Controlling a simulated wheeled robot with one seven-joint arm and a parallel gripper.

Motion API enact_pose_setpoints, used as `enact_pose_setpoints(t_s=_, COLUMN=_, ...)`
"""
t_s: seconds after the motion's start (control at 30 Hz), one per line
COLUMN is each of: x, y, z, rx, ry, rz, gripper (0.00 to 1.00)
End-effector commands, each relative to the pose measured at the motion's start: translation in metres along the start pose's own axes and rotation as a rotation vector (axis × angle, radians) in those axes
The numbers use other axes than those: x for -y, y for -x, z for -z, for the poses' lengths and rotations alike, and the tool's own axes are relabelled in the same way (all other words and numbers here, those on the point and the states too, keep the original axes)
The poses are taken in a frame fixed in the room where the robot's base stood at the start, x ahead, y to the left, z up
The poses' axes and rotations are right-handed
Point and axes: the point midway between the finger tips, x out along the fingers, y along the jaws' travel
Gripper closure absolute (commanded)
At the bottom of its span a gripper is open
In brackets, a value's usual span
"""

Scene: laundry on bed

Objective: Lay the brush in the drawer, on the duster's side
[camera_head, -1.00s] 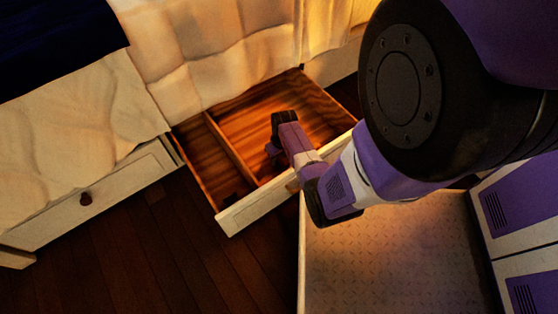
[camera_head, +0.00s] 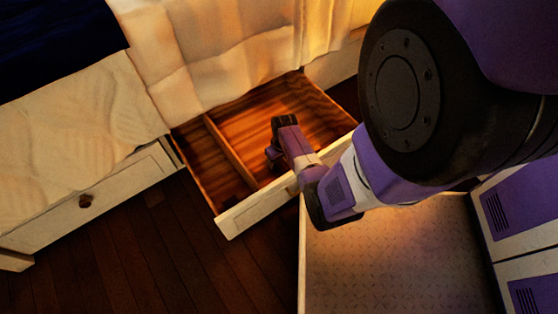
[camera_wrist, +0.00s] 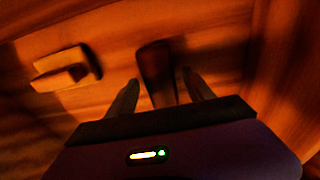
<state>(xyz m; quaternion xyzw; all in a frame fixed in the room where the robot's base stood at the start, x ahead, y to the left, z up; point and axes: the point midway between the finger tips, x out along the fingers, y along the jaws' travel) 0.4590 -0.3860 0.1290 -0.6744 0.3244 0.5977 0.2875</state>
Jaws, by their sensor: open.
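The open drawer (camera_head: 262,208) has a wooden divider (camera_head: 230,150) between a narrow left compartment and a wider right one. My gripper (camera_head: 272,158) is low over the wider compartment, close to the divider. In the wrist view its two fingers (camera_wrist: 162,92) are apart, with a dark brown, handle-like piece (camera_wrist: 157,72) between or just beyond them. Contact cannot be told. A light wooden block with a dark side (camera_wrist: 62,68) lies left of the fingers on the wooden surface. The picture is too dark to tell which of these is the brush or the duster. My gripper hides part of the drawer in the head view.
The bed's pale cover (camera_head: 200,60) hangs at the drawer's back edge. A closed drawer front with a round knob (camera_head: 86,201) is at left. Dark floorboards (camera_head: 150,250) lie in front. The right part of the wide compartment looks clear.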

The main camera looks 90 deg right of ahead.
Motion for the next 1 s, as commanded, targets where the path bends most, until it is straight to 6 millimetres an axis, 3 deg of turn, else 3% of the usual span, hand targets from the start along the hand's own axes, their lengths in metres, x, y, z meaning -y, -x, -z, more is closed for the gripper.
enact_pose_setpoints(t_s=0.5, x=0.0, y=0.098, z=0.001, rx=-0.001, ry=0.002, rz=-0.001, gripper=0.39)
enact_pose_setpoints(t_s=0.7, x=0.0, y=0.116, z=0.0, rx=0.0, ry=0.001, rz=0.0, gripper=0.39)
enact_pose_setpoints(t_s=1.0, x=0.0, y=0.119, z=0.0, rx=0.0, ry=0.0, rz=0.0, gripper=0.39)
